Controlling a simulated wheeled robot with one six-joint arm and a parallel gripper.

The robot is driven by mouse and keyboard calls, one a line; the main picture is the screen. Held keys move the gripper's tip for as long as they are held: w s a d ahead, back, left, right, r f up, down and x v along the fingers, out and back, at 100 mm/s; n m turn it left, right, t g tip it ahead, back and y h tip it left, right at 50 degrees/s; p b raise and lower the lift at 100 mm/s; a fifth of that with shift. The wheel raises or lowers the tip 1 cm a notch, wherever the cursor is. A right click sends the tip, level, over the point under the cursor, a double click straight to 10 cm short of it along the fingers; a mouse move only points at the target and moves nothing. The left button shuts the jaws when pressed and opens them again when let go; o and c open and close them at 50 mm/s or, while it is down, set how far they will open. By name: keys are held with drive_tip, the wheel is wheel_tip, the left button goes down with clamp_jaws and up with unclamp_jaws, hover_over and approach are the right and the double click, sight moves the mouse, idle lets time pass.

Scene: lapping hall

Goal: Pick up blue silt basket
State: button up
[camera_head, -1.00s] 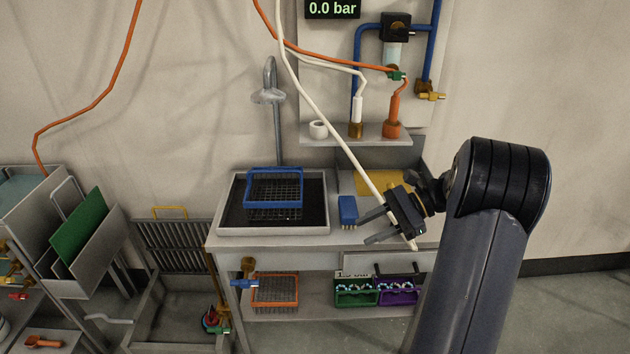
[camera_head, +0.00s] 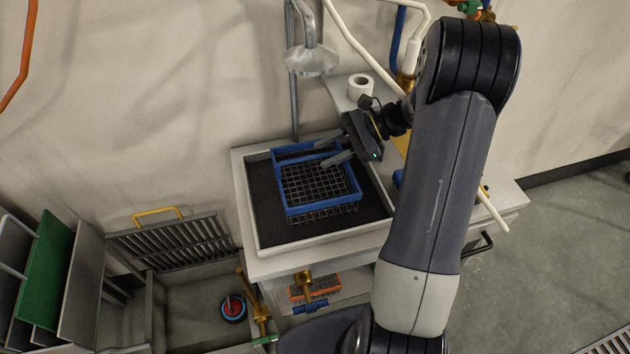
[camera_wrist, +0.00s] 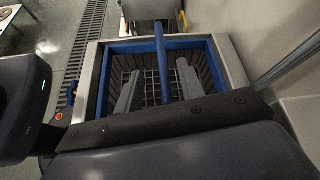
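The blue silt basket (camera_head: 321,207) has a blue rim and handle and dark wire mesh. It stands upright in the black-bottomed tray (camera_head: 262,247) on the bench. My gripper (camera_head: 321,153) is at the basket's back right, just over its upper part. In the wrist view the two grey fingers of my gripper (camera_wrist: 158,72) are spread apart. The basket's blue handle bar (camera_wrist: 160,45) runs between them, with mesh below. I see no finger clearly touching the bar. My arm hides the bench's right part in the head view.
A shower-like spout (camera_head: 311,60) hangs behind the tray. A shelf with a white ring (camera_head: 361,84) is close behind my gripper. A slatted grate (camera_head: 180,243) and a rack with a green panel (camera_head: 45,265) stand at left.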

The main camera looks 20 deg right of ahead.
drive_tip(key=shift+w+a+f, duration=0.15)
drive_tip(key=shift+a, duration=0.25)
drive_tip(key=shift+w+a+f, duration=0.15)
drive_tip(key=shift+a, duration=0.25)
drive_tip(key=shift+c, duration=0.4)
clamp_jaws()
idle(0.4)
